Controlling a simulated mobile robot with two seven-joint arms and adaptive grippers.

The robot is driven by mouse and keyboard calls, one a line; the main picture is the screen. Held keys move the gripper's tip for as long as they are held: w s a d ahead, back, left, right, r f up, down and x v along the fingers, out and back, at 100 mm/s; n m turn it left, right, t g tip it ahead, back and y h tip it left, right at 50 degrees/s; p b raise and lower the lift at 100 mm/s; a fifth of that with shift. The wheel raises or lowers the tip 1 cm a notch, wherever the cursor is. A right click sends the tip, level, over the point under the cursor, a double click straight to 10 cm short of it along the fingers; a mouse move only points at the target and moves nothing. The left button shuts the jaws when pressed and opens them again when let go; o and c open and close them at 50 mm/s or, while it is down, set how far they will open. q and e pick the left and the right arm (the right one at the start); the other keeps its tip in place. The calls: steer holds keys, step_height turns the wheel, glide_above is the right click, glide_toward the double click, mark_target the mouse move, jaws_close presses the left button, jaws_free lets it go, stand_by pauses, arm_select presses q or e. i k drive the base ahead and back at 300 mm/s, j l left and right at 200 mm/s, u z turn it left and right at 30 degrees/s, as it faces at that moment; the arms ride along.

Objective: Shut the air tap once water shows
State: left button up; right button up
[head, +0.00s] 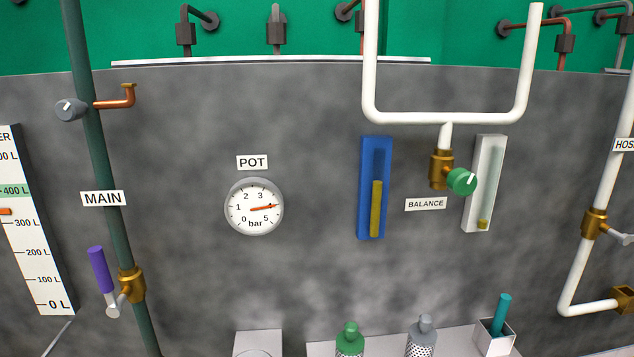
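A small tap with a round grey knob (70,109) sits high on the dark green main pipe (94,150) at the left; it looks like the air tap, though no label names it. The knob has a white pointer line. A copper spout (118,101) runs right from the pipe and bends up to a brass mouth (128,86). I see no water at the mouth. Lower on the pipe is a brass valve (131,284) with a purple lever handle (100,269), which stands nearly along the pipe. Neither gripper is in view.
The POT gauge (254,207) needle points between 3 and 5. A green-knobbed balance valve (461,181) joins white piping. Bottles (422,337) stand below.

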mark_target(71, 109)
steer(key=z, duration=1.55)
steer(key=u, duration=2.7)
